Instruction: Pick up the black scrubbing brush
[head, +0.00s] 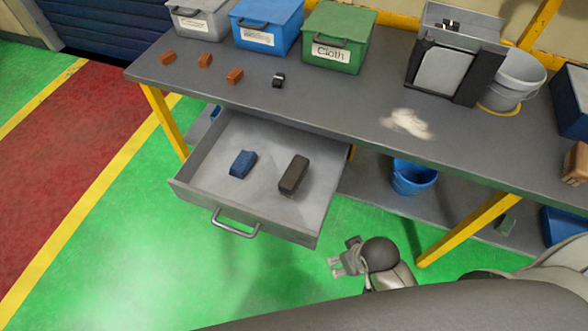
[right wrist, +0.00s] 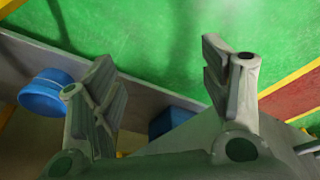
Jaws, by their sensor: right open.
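A dark, blackish-brown block-shaped brush (head: 294,174) lies in the open drawer (head: 205,190), right of its middle. A blue brush-like block (head: 243,163) lies to its left, apart from it. My right gripper (head: 334,267) is outside the drawer, below and right of the dark brush in the head view, and empty. In the right wrist view, its two fingers (right wrist: 160,62) stand wide apart with nothing between them. The dark brush does not show in that view. My left gripper is not in view.
The grey workbench (head: 350,105) carries grey, blue and green boxes (head: 338,38), several orange-brown blocks (head: 235,76) and a small black item (head: 279,80). A blue bucket (head: 413,178) stands on the lower shelf. A yellow leg (head: 465,230) rises right of my gripper. Green floor is clear before the drawer.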

